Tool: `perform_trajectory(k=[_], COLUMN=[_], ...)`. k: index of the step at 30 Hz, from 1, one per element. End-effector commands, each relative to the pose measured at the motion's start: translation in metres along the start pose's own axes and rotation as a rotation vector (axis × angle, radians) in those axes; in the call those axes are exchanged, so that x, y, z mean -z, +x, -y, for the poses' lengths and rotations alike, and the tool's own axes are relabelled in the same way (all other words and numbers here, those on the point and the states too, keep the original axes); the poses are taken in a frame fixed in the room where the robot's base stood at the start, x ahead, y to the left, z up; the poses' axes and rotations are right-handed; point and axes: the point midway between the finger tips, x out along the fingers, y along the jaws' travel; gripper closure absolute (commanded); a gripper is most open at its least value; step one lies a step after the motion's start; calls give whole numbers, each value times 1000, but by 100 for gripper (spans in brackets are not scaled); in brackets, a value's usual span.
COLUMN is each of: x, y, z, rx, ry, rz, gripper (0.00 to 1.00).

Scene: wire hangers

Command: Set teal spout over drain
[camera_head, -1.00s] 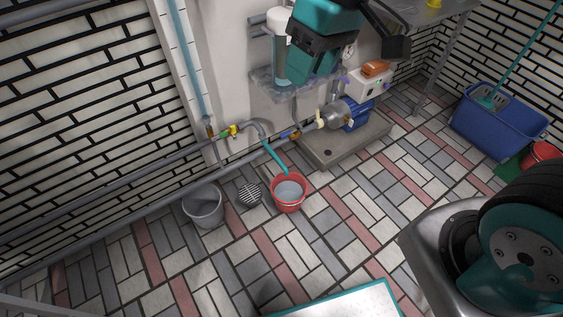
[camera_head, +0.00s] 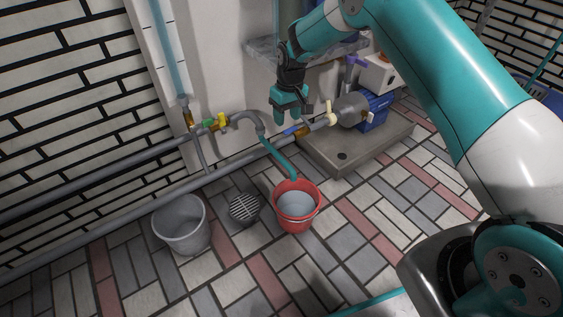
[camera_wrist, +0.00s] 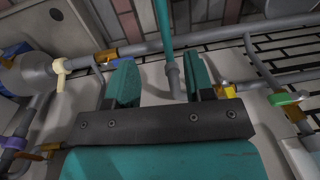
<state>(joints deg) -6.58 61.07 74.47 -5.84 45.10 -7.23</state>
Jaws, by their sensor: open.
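The teal spout (camera_head: 280,158) hangs from a grey bent pipe (camera_head: 247,117) on the wall. It slants down to the right, its lower end over the red bucket (camera_head: 297,222). The round floor drain (camera_head: 244,208) lies left of that bucket, uncovered. My gripper (camera_head: 291,116) is open, above and slightly right of the spout, apparently apart from it. In the wrist view the spout (camera_wrist: 163,20) and its grey joint (camera_wrist: 174,82) show between my two teal fingers (camera_wrist: 160,72); how near they are is hard to tell.
A grey bucket (camera_head: 182,226) stands left of the drain. A pipe with a yellow-handled valve (camera_head: 216,123) runs along the wall. A blue pump (camera_head: 372,112) sits on a concrete plinth (camera_head: 345,160) to the right. The tiled floor in front is clear.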

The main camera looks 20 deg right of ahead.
Motion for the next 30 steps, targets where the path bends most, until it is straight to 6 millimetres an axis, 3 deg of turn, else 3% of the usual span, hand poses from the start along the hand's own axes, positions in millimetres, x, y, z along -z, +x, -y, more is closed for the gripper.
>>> perform_trajectory(k=[5,21,30], x=[-1,-1,0], y=[12,131,169], z=[-1,1,1], rx=[1,1,1], ry=[1,-2,-3], rz=[2,2,0], gripper=[52,52,52])
